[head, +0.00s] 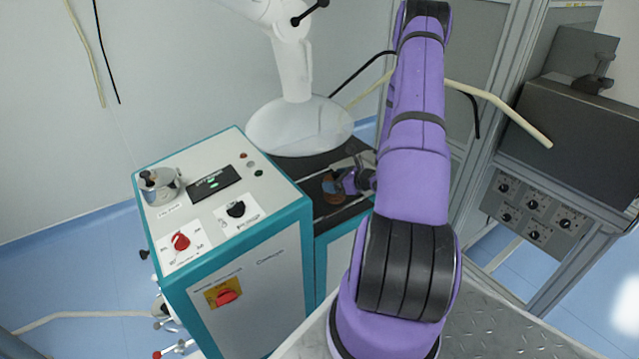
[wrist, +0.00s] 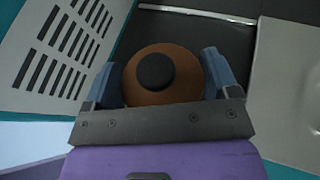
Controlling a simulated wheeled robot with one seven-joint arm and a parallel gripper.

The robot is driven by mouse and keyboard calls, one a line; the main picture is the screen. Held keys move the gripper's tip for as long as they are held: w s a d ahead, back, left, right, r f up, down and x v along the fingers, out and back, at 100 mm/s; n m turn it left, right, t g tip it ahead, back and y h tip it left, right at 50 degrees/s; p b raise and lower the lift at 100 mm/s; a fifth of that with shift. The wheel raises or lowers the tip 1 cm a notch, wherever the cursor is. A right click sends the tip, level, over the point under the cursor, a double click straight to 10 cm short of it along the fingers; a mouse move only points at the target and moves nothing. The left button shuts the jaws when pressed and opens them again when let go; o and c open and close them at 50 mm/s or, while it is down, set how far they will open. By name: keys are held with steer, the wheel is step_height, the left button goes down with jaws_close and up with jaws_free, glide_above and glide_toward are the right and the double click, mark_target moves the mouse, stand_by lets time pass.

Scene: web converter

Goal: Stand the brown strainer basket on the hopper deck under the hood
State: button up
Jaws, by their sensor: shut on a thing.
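The brown strainer basket (wrist: 133,88) is round with a black knob on top. In the wrist view it sits between the two blue fingers of my gripper (wrist: 161,72), which is shut on it. In the head view the basket (head: 332,187) shows small and partly hidden by my gripper (head: 342,182). It is over the dark hopper deck (head: 318,212), in front of the white hood (head: 299,127). The deck also shows in the wrist view (wrist: 205,38) beyond the basket. I cannot tell whether the basket touches the deck.
A teal control cabinet (head: 258,285) with knobs and a metal pot (head: 160,186) stands left of the deck. A white slotted panel (wrist: 60,50) lies left of my gripper in the wrist view, and a pale panel (wrist: 285,80) lies right. A metal frame (head: 500,110) rises at right.

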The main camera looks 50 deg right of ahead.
steer(key=shift+f+x, duration=0.2)
steer(key=shift+x, duration=1.55)
steer(key=shift+f+x, duration=0.25)
steer(key=shift+x, duration=1.5)
steer(key=shift+s+f, duration=0.15)
steer(key=o, duration=0.9)
steer(key=shift+d, duration=0.1)
steer(key=shift+o, duration=0.2)
steer(key=v, duration=1.2)
steer(key=shift+r, duration=0.2)
